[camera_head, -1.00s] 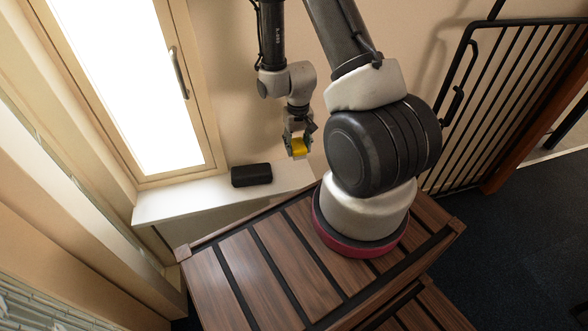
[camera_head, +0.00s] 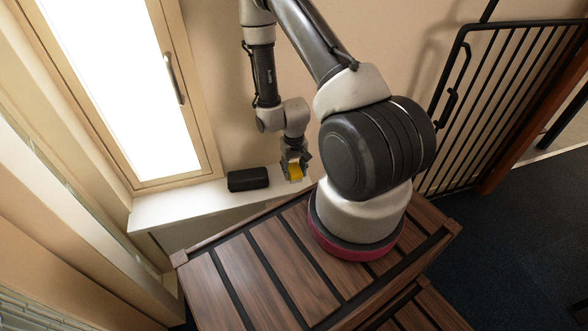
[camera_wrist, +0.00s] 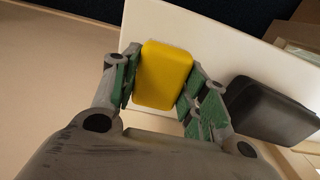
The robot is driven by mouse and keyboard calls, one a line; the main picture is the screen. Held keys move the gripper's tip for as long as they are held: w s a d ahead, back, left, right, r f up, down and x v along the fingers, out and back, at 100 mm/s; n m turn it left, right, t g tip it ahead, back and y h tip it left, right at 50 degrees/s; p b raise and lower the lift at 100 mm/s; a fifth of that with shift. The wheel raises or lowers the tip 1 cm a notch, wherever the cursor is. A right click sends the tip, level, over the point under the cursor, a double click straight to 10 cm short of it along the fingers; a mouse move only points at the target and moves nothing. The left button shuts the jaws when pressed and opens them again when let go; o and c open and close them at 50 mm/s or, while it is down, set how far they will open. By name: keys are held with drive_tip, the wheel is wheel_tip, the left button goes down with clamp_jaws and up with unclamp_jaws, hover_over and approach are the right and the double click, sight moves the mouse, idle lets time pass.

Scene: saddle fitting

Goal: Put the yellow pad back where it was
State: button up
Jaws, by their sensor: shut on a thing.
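The yellow pad (camera_head: 295,172) is held between the fingers of my gripper (camera_head: 295,170), low over the right end of the white window sill (camera_head: 190,205). In the wrist view the yellow pad (camera_wrist: 163,75) sits between the green-lined fingers of my gripper (camera_wrist: 160,90), which touch it on both sides. The white sill (camera_wrist: 215,60) lies behind it. Whether the pad touches the sill cannot be told.
A black case (camera_head: 248,179) lies on the sill left of the pad; it also shows at the right of the wrist view (camera_wrist: 270,110). The window (camera_head: 110,85) stands behind the sill's left part. A slatted wooden surface (camera_head: 235,280) is in front.

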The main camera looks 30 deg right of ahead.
drive_tip(key=o, duration=1.1)
drive_tip(key=shift+c, duration=0.2)
wheel_tip(320, 180, up, 12)
wheel_tip(320, 180, up, 10)
drive_tip(key=t, duration=0.1)
hover_over(294, 168)
drive_tip(key=w, duration=0.2)
drive_tip(key=s+a+r+n+t, duration=0.1)
drive_tip(key=s+r, duration=0.1)
drive_tip(key=r, duration=0.5)
drive_tip(key=s+a+r, duration=0.1)
drive_tip(key=s+r, duration=0.1)
drive_tip(key=r, duration=0.5)
drive_tip(key=s+a+r+n+t, duration=0.1)
drive_tip(key=s+r+n+t, duration=0.1)
drive_tip(key=s+r, duration=1.2)
drive_tip(key=shift+s+r, duration=0.35)
drive_tip(key=shift+a, duration=0.1)
